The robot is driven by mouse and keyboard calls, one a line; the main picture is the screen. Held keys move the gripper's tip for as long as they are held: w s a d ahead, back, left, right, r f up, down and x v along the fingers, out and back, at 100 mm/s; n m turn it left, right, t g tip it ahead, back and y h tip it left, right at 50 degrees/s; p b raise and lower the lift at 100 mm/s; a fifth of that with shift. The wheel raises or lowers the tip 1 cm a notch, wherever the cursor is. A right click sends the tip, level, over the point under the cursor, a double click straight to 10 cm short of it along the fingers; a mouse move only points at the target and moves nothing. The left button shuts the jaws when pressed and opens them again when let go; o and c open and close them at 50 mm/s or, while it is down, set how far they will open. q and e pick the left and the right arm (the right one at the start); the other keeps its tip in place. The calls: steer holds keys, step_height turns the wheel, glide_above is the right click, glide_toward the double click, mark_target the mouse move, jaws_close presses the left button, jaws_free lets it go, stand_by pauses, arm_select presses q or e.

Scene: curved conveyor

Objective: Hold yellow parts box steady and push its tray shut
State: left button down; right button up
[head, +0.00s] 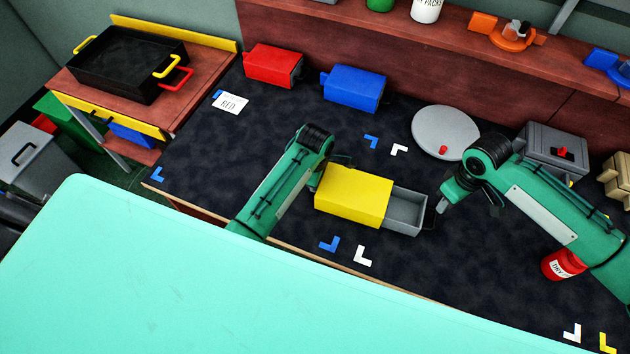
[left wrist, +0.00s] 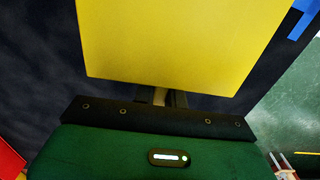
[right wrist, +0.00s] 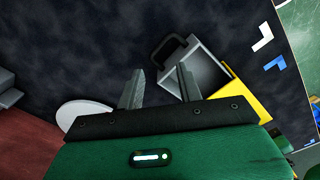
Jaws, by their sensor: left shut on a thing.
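The yellow parts box (head: 354,194) lies on the dark table mat, with its grey tray (head: 406,212) pulled out to the right. The tray has a black handle on its outer end; the handle (right wrist: 168,48) also shows in the right wrist view. My left gripper (head: 317,180) is shut on the box's left end, its fingers mostly hidden. The yellow box (left wrist: 180,40) fills the upper middle of the left wrist view. My right gripper (head: 443,205) is open and empty, just right of the tray handle and apart from it. Its spread fingers (right wrist: 160,80) show in the right wrist view.
A red box (head: 272,66) and a blue box (head: 354,88) stand at the back. A round grey plate (head: 445,131) and a grey box (head: 556,148) are behind my right arm. A red can (head: 562,264) is at the right. Blue and white corner marks lie around the yellow box.

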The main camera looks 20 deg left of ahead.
steer(key=shift+c, duration=0.3)
jaws_close()
steer(key=d+f+m+y, duration=0.1)
steer(key=d+m+y, duration=0.8)
steer(key=d, duration=0.4)
steer(key=shift+m+h, duration=0.4)
steer(key=shift+m, duration=0.1)
steer(key=x, duration=0.9)
steer(key=shift+w+d+f, duration=0.1)
steer(key=shift+w+f, duration=0.1)
steer(key=shift+f, duration=0.1)
steer(key=a, duration=0.1)
steer(key=a+f, duration=0.1)
steer(key=a, duration=0.1)
steer(key=shift+a, duration=0.15)
steer(key=shift+a+f, duration=0.1)
steer(key=shift+a, duration=0.3)
